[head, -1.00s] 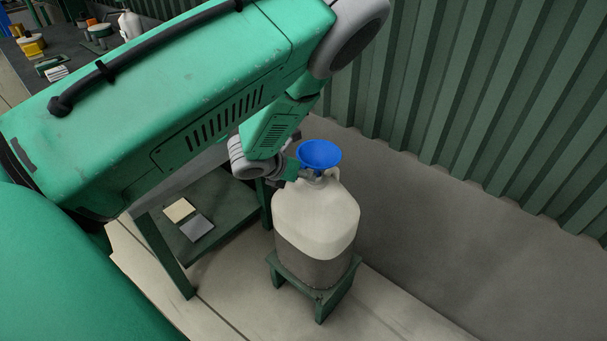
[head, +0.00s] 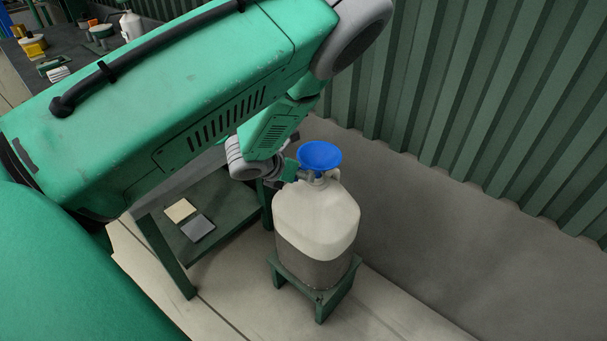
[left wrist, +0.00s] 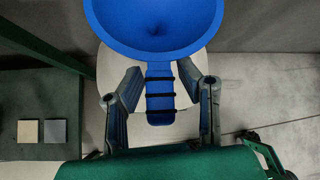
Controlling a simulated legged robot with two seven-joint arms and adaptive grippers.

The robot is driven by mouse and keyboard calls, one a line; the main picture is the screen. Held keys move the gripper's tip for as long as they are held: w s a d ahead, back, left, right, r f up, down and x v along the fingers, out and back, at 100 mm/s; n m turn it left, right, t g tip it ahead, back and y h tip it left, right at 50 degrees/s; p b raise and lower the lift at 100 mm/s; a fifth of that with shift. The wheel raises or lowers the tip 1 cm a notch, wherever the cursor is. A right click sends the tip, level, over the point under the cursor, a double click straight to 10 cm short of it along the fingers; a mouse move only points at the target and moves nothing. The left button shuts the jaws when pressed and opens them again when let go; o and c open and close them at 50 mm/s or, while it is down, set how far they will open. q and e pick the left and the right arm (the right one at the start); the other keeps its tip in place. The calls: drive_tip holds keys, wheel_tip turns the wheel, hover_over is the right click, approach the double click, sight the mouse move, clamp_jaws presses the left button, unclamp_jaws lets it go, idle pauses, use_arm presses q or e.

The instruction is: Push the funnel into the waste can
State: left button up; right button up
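The blue funnel (head: 320,156) sits at the mouth of the waste can (head: 315,215), a pale, cloudy jug with a darker lower part. My left gripper (head: 289,174) is at the funnel's left side. My right gripper is not in view.
The can stands on a small green stool (head: 320,297). A low green table (head: 232,212) with two flat squares is to its left. A corrugated green wall (head: 480,110) runs along the right. A bench with several items stands far left.

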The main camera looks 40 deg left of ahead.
use_arm(q)
drive_tip(key=shift+p+v, duration=0.95)
drive_tip(key=shift+v, duration=0.75)
drive_tip(key=shift+s, duration=0.1)
drive_tip(key=v, duration=1.1)
drive_tip(key=shift+s+r, duration=0.2)
drive_tip(key=shift+r, duration=0.1)
drive_tip(key=shift+a, duration=0.1)
